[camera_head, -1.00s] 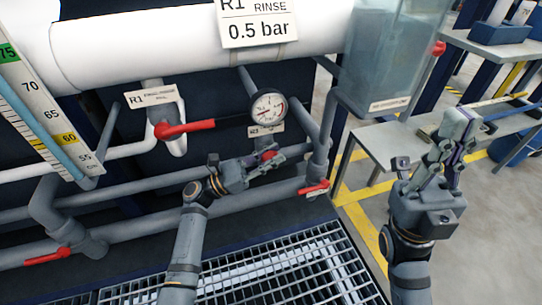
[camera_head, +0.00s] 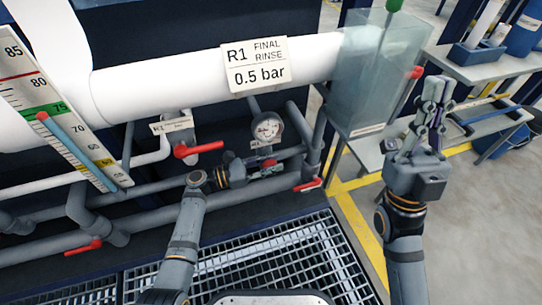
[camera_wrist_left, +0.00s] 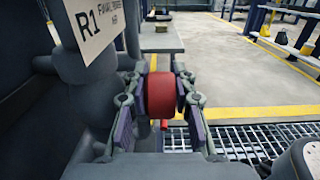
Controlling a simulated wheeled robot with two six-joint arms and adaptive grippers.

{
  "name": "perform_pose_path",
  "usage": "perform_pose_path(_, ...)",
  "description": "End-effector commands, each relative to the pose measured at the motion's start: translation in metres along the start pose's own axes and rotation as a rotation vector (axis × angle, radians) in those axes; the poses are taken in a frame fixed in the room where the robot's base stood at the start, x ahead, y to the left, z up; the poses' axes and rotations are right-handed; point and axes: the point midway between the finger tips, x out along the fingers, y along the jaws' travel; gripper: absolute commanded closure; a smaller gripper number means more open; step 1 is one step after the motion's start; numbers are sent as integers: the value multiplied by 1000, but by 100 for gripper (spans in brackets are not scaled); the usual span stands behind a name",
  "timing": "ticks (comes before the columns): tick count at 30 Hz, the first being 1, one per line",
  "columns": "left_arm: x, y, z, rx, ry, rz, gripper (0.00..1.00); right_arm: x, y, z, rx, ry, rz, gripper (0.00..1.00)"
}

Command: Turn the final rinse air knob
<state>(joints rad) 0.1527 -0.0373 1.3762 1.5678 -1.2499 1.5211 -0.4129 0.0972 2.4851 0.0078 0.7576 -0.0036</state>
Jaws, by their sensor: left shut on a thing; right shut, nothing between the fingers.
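The red final rinse air knob (camera_wrist_left: 160,96) sits between the finger pads of my left gripper (camera_wrist_left: 158,112) in the left wrist view, with a pad on each side. In the head view my left gripper (camera_head: 263,170) is at the pipe below the gauge, and only a bit of the red knob (camera_head: 269,163) shows. My left gripper is shut on the knob. A small tag, R1 FINAL RINSE AIR (camera_wrist_left: 99,22), hangs above it. The round gauge (camera_head: 267,130) is just above. My right gripper (camera_head: 434,100) is shut and empty, raised at the right.
Red lever handles (camera_head: 198,148) sit on nearby pipes, one (camera_head: 308,185) just right of my left gripper. The white pipe carries a sign, R1 FINAL RINSE 0.5 bar (camera_head: 256,65). A clear tank (camera_head: 372,75) and grey bench (camera_head: 375,158) stand right. Floor grating (camera_head: 290,255) lies below.

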Motion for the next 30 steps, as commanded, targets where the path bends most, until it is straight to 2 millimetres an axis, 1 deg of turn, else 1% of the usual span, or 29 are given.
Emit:
perform_pose_path(7,0,0,-1,0,0,-1,100,-1,0,0,0,0,0,100)
perform_pose_path(8,0,0,-1,0,0,-1,72,-1,0,0,-1,0,0,100)
perform_pose_path(9,0,0,-1,0,0,-1,66,-1,0,0,-1,0,0,100)
perform_pose_path(10,0,0,-1,0,0,-1,64,-1,0,0,-1,0,0,100)
perform_pose_path(17,0,0,-1,1,-1,-1,64,-1,0,0,-1,1,0,100)
perform_pose_path(20,-5,0,-2,1,1,0,64,0,0,0,-1,3,1,100)
perform_pose_path(23,-21,0,-2,2,4,0,64,0,0,0,-1,3,1,100)
perform_pose_path(27,-49,0,-2,1,4,0,64,-1,0,0,-1,3,1,100)
perform_pose_path(30,-64,0,-2,1,2,0,64,-1,0,0,-1,2,1,100)
